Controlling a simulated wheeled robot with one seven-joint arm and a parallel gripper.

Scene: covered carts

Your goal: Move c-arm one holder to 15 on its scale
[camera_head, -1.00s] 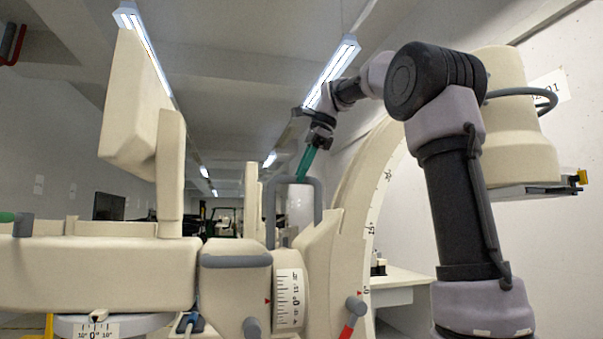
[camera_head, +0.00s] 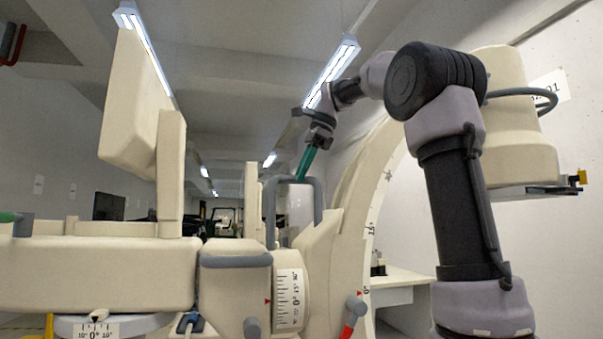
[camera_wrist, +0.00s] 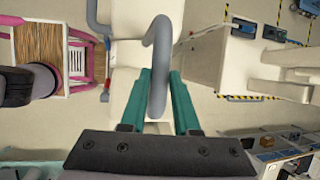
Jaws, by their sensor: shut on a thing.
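The cream C-arm holder (camera_head: 318,250) stands in the middle of the head view, with a curved grey handle (camera_head: 269,212) on top. My gripper (camera_head: 305,168) reaches down to the handle's top from above. In the wrist view, the teal fingers of my gripper (camera_wrist: 161,82) are shut on the grey handle (camera_wrist: 158,50). A white drum scale (camera_head: 290,299) beside the holder has a red pointer at about 0. The curved C-arm (camera_head: 372,205) carries another scale, with 0 near a red pointer and 15 higher up.
A cream monitor-like panel (camera_head: 135,105) and a horizontal cream body (camera_head: 95,272) fill the left. A lower scale (camera_head: 97,330) shows 0 in its middle. A cylindrical C-arm head (camera_head: 510,130) hangs at right, near the wall. A white table (camera_head: 400,279) stands behind.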

